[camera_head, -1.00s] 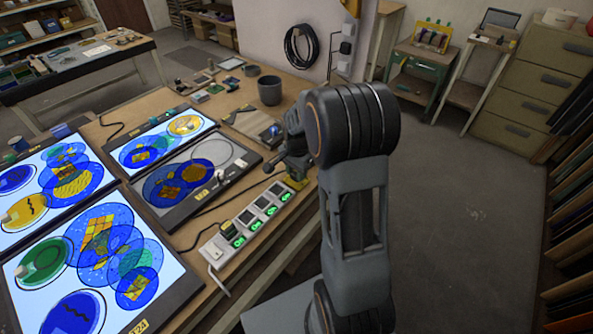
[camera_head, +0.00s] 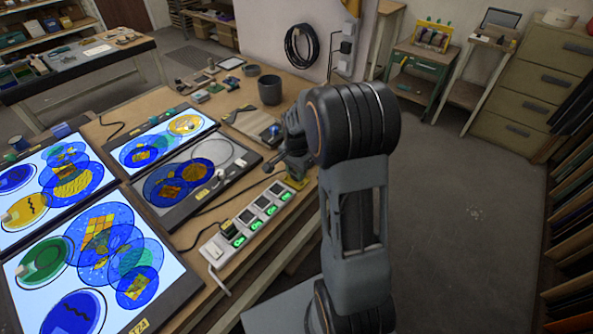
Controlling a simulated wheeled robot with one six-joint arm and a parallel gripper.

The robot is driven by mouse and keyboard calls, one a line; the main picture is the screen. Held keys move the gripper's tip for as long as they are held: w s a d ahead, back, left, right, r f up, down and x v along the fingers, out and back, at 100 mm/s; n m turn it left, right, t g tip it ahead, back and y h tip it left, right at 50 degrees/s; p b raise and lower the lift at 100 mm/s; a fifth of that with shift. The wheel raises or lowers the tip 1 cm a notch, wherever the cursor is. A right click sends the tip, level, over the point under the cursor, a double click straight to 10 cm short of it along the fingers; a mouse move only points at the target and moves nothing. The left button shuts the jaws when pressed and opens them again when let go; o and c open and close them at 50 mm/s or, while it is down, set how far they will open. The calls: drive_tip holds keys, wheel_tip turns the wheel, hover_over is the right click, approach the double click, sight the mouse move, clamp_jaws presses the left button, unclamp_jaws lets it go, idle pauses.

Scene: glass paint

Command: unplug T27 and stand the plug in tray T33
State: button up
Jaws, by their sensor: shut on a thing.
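My gripper (camera_head: 280,165) is over the right edge of the workbench, just above the far end of a power strip (camera_head: 216,252). It is shut on a small dark thing, mostly hidden by the jaws and wrist; it looks like a plug, with a dark cable (camera_head: 222,203) running close to it. A yellow piece (camera_head: 296,183) shows just under the gripper. A dark plug (camera_head: 228,230) sits at the near end of the strip. An unlit panel (camera_head: 228,184) with painted discs lies left of the gripper. I cannot read T27 or T33 on anything.
Lit glass panels (camera_head: 172,303) fill the bench's left side, one marked T24. A dark cup (camera_head: 270,91) and small parts stand at the back. My arm hides part of the right edge. The floor (camera_head: 460,230) to the right is clear.

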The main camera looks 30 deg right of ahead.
drive_tip(key=shift+f+b, duration=0.4)
drive_tip(key=shift+f, duration=0.15)
idle(0.9)
drive_tip(key=o, duration=1.4)
drive_tip(key=shift+r, duration=0.2)
drive_tip(key=shift+r+p, duration=2.65)
drive_tip(key=shift+r, duration=0.7)
